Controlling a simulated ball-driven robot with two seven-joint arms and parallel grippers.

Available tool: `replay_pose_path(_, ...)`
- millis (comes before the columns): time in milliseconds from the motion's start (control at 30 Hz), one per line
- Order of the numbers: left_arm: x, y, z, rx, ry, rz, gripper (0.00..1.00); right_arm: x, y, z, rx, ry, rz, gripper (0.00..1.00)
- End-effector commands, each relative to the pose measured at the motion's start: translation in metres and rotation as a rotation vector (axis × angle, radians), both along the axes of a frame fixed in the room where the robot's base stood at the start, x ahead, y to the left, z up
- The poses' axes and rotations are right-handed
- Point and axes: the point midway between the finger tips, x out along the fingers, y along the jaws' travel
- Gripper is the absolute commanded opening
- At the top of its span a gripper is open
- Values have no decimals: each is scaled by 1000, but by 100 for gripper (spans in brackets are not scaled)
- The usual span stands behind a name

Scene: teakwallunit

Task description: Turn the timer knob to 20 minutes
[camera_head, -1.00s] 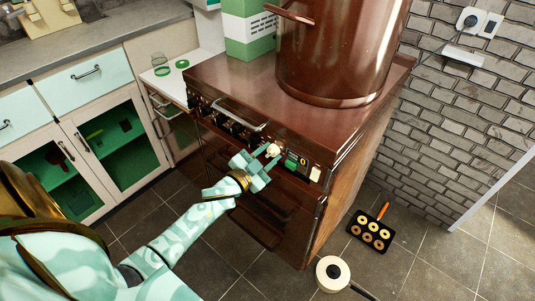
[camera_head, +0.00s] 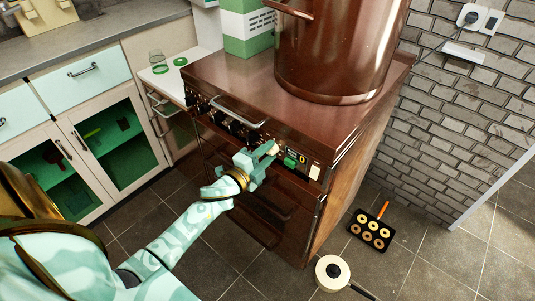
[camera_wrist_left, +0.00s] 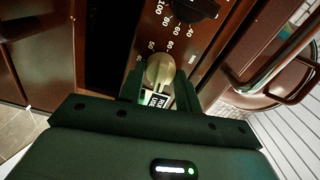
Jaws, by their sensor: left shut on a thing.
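The timer knob is a cream, rounded knob (camera_wrist_left: 160,70) on the front panel of the brown stove (camera_head: 225,80). In the left wrist view it sits between the two fingers of my left gripper (camera_wrist_left: 159,88), beside white dial numbers such as 50 and 60. My left gripper also shows in the head view (camera_head: 270,154), shut on the knob, which is mostly hidden there. A small black label with white print lies just below the knob in the wrist view. The knob's exact setting cannot be read. My right gripper is not in view.
Black knobs (camera_head: 238,132) and a metal handle (camera_head: 238,113) lie left of the timer. A green display (camera_head: 295,160) and pale switch (camera_head: 315,172) lie right. A large copper pot (camera_head: 335,50) stands on top. A muffin tray (camera_head: 370,231) and pan (camera_head: 332,272) lie on the floor.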

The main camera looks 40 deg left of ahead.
Motion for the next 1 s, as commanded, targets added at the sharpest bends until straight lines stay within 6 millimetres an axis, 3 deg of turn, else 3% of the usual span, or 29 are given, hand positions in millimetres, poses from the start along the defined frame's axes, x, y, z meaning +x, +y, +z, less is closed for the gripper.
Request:
replay_pose_path(333,-1,-1,-3,133,-6,-1,11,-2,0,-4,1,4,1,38)
replay_pose_path(867,-1,-1,-3,154,-8,-1,11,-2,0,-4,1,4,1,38)
replay_pose_path(900,-1,-1,-3,154,-7,-2,42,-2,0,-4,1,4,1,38)
replay_pose_path(933,-1,-1,-3,154,-7,-2,50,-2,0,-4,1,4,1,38)
replay_pose_path(1000,-1,-1,-2,154,-8,-1,54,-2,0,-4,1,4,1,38)
